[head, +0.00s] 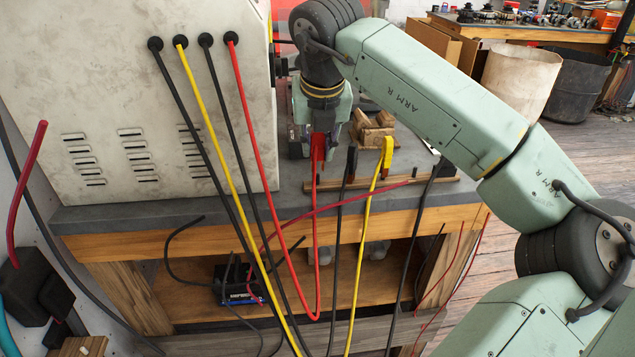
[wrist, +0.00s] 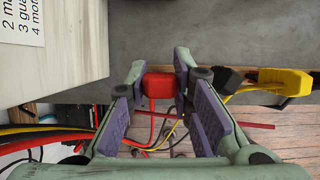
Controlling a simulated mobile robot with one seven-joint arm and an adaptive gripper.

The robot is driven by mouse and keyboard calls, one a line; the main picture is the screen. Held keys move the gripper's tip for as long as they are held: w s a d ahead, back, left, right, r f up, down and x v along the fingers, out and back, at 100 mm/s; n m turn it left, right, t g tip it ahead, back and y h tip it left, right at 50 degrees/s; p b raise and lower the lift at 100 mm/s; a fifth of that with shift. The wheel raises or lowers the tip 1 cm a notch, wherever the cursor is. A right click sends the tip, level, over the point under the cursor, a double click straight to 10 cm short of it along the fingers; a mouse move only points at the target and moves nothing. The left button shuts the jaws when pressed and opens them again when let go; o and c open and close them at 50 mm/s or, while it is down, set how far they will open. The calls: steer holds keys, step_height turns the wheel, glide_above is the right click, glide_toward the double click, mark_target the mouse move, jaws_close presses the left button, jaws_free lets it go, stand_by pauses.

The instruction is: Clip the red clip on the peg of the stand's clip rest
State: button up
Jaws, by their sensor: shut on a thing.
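My gripper (head: 316,133) points down over the front of the bench, shut on the red clip (head: 318,150). The red clip also shows in the wrist view (wrist: 158,84), between the fingertips. Its red cable hangs in a loop below the bench edge. The clip rest (head: 400,188) is a wooden strip along the bench front. A black clip (head: 351,161), a yellow clip (head: 387,150) and another black clip (head: 437,168) stand along it, right of my gripper.
The pale vented cabinet (head: 130,110) stands close on the left, with black, yellow and red cables running down from it. Wooden blocks (head: 374,132) lie behind the clips. A black battery-like box (head: 238,283) sits on the shelf below.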

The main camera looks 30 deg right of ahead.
steer(key=shift+f+b, duration=1.15)
steer(key=shift+f, duration=0.05)
steer(key=o, duration=0.9)
steer(key=shift+o, duration=0.2)
steer(key=shift+r, duration=0.1)
step_height(320, 180, up, 9)
steer(key=p, duration=0.5)
steer(key=shift+f, duration=0.3)
